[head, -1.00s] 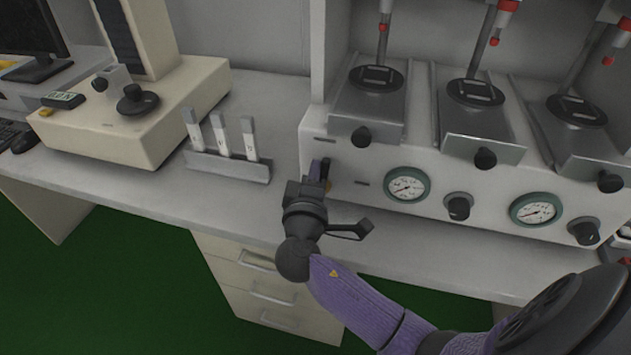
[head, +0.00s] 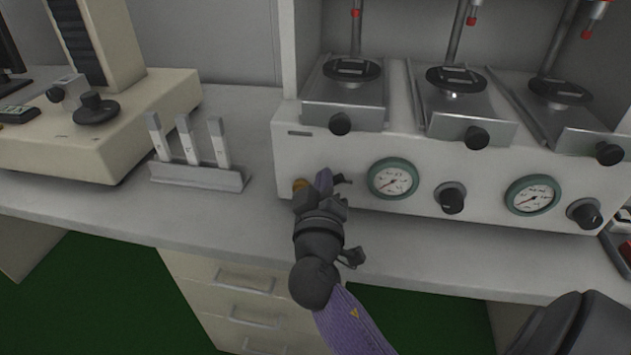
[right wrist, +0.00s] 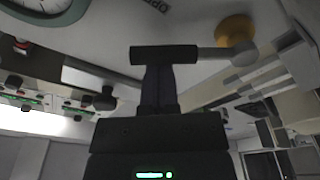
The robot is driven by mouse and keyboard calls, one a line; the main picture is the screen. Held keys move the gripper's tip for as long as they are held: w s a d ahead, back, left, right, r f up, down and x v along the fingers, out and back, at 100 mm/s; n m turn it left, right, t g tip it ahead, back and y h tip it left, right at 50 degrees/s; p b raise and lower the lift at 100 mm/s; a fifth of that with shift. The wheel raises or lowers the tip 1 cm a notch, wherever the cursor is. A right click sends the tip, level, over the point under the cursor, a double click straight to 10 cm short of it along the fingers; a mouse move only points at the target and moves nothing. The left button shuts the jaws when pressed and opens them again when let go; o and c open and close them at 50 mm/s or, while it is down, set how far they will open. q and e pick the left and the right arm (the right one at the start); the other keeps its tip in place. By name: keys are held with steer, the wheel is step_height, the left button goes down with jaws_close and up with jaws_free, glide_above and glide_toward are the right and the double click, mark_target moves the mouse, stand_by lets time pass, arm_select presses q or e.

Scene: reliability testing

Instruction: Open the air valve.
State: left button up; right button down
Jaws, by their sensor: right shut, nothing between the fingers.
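The air valve sits low at the left end of the white machine's front panel. Its brass-yellow base (head: 300,186) shows just left of my right gripper (head: 323,181) in the head view. The right wrist view shows the round yellow base (right wrist: 235,30) with a grey stem running to a black bar-shaped handle (right wrist: 163,55). My right gripper (right wrist: 159,80) is shut and empty, its fingertips at the middle of this handle. They look to be against it, but contact is not certain. My left gripper is out of view.
The machine's front panel (head: 333,160) carries green-rimmed gauges (head: 393,179) and black knobs (head: 451,198) to the right. A rack with white-grey sticks (head: 200,178) stands to the left. The bench front strip (head: 215,217) is clear.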

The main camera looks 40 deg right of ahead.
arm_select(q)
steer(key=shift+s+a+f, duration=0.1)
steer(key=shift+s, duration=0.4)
arm_select(e)
steer(key=shift+s+d+f, duration=0.15)
steer(key=shift+f, duration=0.05)
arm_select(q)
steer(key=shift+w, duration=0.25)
